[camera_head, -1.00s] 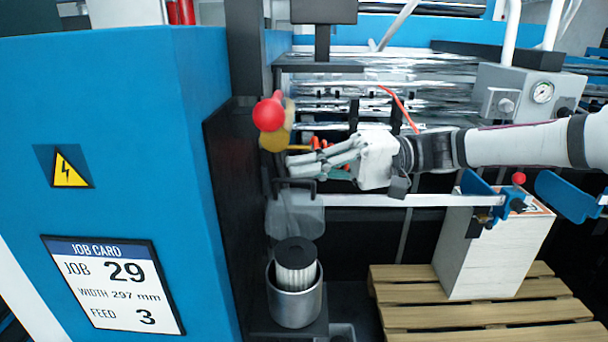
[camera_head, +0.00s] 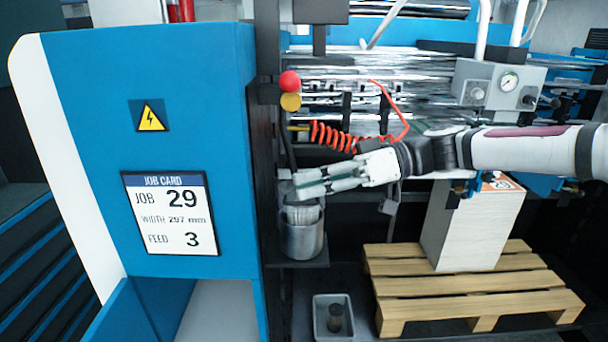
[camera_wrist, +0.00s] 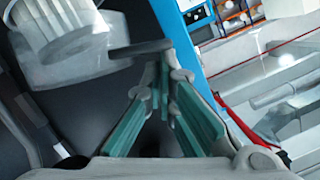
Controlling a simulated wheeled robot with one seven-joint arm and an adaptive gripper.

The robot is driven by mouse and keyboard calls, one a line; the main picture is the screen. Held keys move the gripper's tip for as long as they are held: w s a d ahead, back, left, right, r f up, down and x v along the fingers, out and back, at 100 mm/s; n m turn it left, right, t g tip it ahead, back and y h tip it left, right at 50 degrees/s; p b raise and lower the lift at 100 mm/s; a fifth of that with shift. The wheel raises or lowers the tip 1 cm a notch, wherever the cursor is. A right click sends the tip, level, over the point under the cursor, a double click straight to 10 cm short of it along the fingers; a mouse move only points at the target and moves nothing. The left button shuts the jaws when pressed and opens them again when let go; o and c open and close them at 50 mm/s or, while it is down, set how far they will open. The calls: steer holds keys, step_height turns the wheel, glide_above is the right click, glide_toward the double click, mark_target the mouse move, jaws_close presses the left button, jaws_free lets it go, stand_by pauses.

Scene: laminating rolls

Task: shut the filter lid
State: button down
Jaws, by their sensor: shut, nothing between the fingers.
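The filter pot (camera_head: 301,243) is a grey metal cup low beside the blue cabinet, with a white ribbed filter cartridge (camera_head: 302,214) inside. My gripper (camera_head: 298,186) is shut and empty, pointing left just above the pot and covering the cartridge's top. The lid's grey, translucent plate is mostly hidden behind my gripper in the head view, so its angle is unclear. In the wrist view the ribbed cartridge (camera_wrist: 62,22) is at upper left. A dark bar (camera_wrist: 140,48), perhaps the lid's handle, lies at the tips of my gripper (camera_wrist: 165,65); contact cannot be told.
The blue cabinet (camera_head: 90,90) stands close left of the pot. A coiled red hose (camera_head: 335,137) and red and yellow knobs (camera_head: 289,90) are above. A grey tray (camera_head: 334,318) is below; a pallet (camera_head: 470,285) with a white block (camera_head: 470,230) is right.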

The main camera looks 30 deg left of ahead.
mark_target(311, 202)
steer(key=shift+s+d+f+n+t+p, duration=0.1)
steer(key=shift+s+d+f+n+p, duration=0.15)
steer(key=shift+f, duration=0.25)
steer(key=shift+s+d+f+n+t+p, duration=0.1)
steer(key=shift+s+f+p, duration=0.1)
steer(key=shift+s+f, duration=0.2)
steer(key=shift+s+d+f+n+t+p, duration=0.15)
steer(key=shift+s+f+p, duration=0.1)
steer(key=shift+f, duration=0.3)
steer(key=shift+a+r, duration=0.1)
